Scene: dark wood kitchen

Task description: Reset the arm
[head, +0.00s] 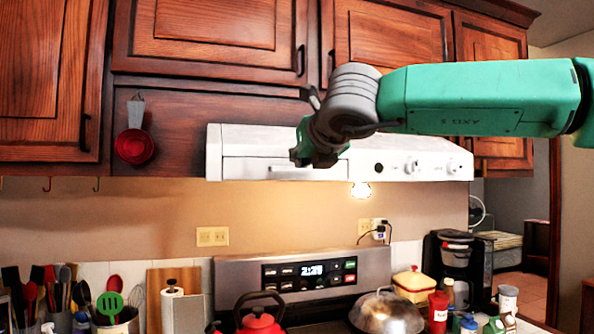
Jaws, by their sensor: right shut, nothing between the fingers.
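My right arm (480,98) is green with a grey wrist and comes in from the right, held high and roughly level. My right gripper (312,160) is shut and empty. It points down and to the left in front of the white range hood (235,145), covering part of it. Whether it touches the hood cannot be told. My left gripper is not in view.
Dark wood cabinets (215,45) fill the top. Below are the stove's control panel (235,280), a red kettle (260,322), a domed metal lid (386,314), a coffee maker (458,262) and several utensils at left. A doorway opens at right.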

